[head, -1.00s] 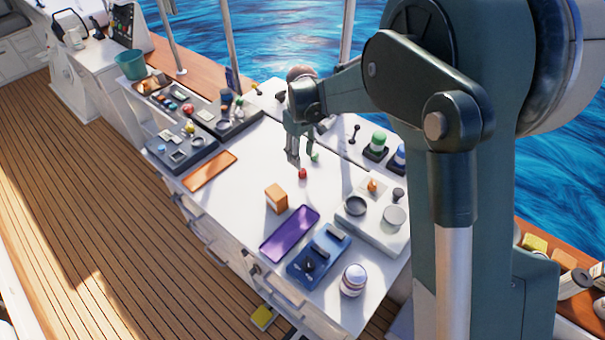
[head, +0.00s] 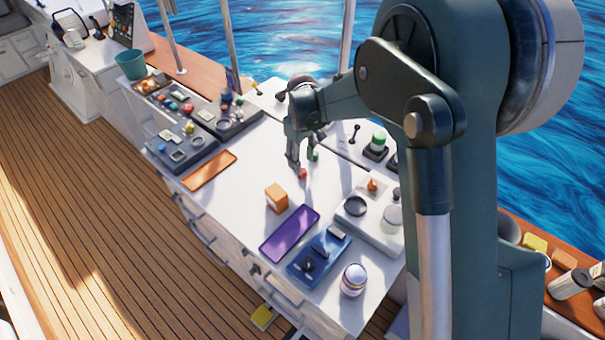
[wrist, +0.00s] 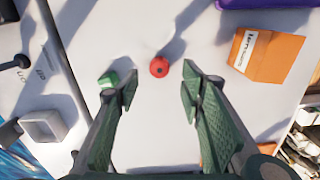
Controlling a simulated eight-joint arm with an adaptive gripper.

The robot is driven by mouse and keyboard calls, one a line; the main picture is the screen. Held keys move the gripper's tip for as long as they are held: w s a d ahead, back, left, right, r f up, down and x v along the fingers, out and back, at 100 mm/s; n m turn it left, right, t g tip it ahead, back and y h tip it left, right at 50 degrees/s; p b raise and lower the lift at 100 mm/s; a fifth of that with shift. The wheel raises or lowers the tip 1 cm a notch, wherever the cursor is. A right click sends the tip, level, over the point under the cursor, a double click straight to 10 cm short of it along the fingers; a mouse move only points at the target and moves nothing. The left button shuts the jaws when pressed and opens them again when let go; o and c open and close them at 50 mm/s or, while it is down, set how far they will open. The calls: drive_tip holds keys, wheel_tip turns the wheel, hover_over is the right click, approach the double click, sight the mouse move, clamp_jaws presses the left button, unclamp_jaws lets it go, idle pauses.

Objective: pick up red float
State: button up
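The red float (head: 302,174) is a small red ball on the white table top. In the wrist view the red float (wrist: 159,67) shows a dark spot in its middle. It lies just beyond the fingertips, roughly centred between their lines. My gripper (head: 301,164) hangs over the table with its fingers downward. In the wrist view my gripper (wrist: 160,85) is open and nothing is between its fingers. The gap in height between fingertips and float is hard to tell.
A small green piece (wrist: 108,79) lies by the left fingertip. An orange box (head: 276,197), a purple tray (head: 289,233), an orange tray (head: 209,170) and a blue holder (head: 318,256) stand on the table.

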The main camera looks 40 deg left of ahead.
sight(303, 173)
drive_tip(key=shift+f, duration=0.1)
drive_tip(key=shift+f, duration=2.5)
drive_tip(key=shift+c, duration=0.7)
drive_tip(key=c, duration=0.7)
